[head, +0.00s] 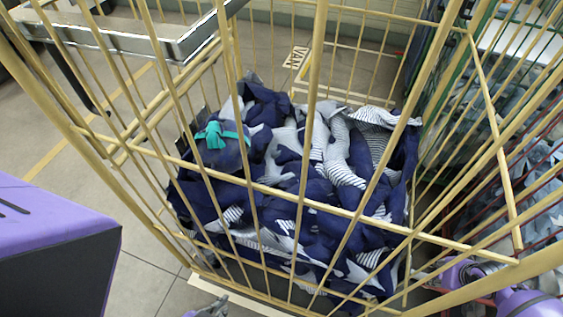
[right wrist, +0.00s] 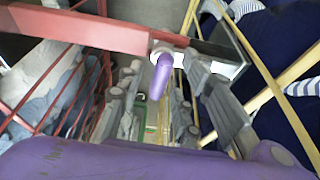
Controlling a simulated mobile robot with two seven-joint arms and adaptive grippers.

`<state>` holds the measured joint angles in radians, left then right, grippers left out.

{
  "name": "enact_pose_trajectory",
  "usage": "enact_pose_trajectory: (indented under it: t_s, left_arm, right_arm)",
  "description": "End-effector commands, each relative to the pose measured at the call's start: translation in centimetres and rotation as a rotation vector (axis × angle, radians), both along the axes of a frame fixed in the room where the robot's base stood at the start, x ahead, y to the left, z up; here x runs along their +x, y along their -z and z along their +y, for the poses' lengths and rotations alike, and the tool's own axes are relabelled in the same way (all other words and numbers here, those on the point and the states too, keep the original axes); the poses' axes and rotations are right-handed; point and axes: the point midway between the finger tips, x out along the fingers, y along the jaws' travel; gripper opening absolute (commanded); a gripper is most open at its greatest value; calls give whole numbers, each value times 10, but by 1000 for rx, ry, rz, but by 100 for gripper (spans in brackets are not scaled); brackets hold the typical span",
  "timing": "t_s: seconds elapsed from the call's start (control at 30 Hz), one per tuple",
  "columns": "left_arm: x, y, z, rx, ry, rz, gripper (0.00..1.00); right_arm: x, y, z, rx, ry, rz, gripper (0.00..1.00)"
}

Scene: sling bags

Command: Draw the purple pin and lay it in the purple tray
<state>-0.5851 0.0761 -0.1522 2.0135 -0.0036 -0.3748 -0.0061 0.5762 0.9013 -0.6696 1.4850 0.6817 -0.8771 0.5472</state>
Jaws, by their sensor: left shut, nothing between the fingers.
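The purple pin (right wrist: 160,75) shows in the right wrist view. Its near end points at the camera and its far end meets a pale round fitting by a red bar. My right gripper (right wrist: 168,108) is open, its grey fingers on either side of the pin, with no clear contact. In the head view my right gripper (head: 432,272) is partly hidden behind yellow bars at the lower right. My left gripper (head: 208,308) is shut and empty at the bottom edge, outside the cage. I cannot make out a purple tray in either view.
A yellow barred cage (head: 312,80) holds navy and striped sling bags (head: 290,190), one with a teal strap (head: 215,133). A red bar (right wrist: 85,30) crosses the right wrist view. Floor (head: 60,120) lies open at left.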

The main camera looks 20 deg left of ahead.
Motion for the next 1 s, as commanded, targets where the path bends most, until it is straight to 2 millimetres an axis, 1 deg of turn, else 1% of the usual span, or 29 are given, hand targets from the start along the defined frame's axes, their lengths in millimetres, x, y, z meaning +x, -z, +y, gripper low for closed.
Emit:
enact_pose_trajectory:
  t_s: [0.1,0.13,0.37,0.67,1.0]
  left_arm:
    - [2,-1,-1,-1,1,-4,0]
    - [2,-1,-1,-1,1,-4,0]
    - [2,0,-1,-2,1,-4,0]
    - [3,-2,-1,-2,1,-7,0]
    - [10,-15,-1,-4,-3,-26,0]
  right_arm:
    - [0,-1,0,0,0,-1,33]
    - [0,-1,0,0,0,-1,30]
    - [0,-1,0,0,0,0,0]
    - [0,-2,0,0,0,-1,0]
    - [1,-16,0,0,0,-2,0]
